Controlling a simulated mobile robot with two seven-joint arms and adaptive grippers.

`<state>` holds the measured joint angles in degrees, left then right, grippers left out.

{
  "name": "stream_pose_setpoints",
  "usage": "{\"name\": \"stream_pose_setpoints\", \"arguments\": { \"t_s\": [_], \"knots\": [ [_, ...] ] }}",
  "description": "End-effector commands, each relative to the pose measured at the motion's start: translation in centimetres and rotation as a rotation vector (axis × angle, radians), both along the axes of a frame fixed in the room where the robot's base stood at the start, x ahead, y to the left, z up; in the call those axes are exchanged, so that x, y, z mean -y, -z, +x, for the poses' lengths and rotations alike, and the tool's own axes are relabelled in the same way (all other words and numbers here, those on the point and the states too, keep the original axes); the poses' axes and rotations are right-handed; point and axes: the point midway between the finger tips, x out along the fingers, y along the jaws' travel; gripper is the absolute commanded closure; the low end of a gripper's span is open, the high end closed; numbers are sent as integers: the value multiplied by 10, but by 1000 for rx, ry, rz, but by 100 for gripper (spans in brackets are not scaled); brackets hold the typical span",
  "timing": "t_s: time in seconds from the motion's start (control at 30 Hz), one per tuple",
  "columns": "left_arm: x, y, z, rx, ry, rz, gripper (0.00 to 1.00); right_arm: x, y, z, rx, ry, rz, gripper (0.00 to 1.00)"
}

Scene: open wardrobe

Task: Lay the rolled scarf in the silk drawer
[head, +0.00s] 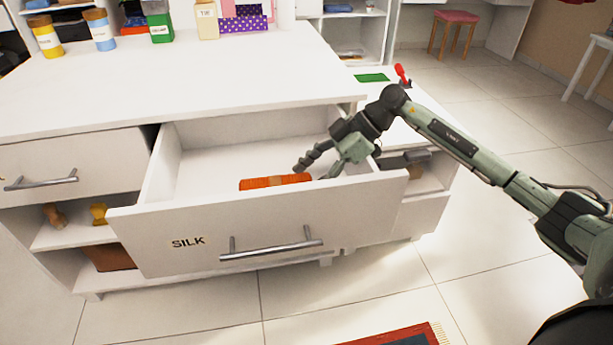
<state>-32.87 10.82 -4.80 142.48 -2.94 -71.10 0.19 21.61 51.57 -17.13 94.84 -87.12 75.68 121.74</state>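The rolled scarf (272,182), an orange roll, lies in the pulled-out drawer labelled SILK (188,242). It lies roughly parallel to the drawer front, whose top edge is close in front of it. My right gripper (312,173) reaches into the drawer from the right, at the scarf's right end. Its fingers are spread apart and nothing shows held between them. Whether a finger touches the scarf I cannot tell. My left gripper is not in view.
The white cabinet top (200,85) is mostly clear, with several jars and boxes at the back. A closed drawer (75,168) is to the left. The drawer's right wall is close to my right gripper. A patterned rug (405,338) lies on the floor in front.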

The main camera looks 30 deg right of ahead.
Motion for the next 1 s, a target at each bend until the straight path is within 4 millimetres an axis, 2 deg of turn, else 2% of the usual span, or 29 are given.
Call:
{"name": "stream_pose_setpoints", "arguments": {
  "t_s": [0.03, 0.37, 0.47, 0.5, 0.8, 1.0],
  "knots": [
    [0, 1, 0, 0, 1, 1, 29, 1, 10, -4, -23, 2, -4, 32],
    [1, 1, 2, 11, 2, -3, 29, 1, 9, -4, -26, 2, -5, 32],
    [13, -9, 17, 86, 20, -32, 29, 1, 2, -3, -23, 4, -4, 32],
    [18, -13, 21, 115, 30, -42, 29, 1, -2, -3, -21, 3, -5, 32],
    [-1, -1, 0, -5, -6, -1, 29, 53, -59, -18, -14, 5, -9, 32],
    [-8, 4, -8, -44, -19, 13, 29, 73, -83, -25, -13, 4, -4, 32]
  ]
}}
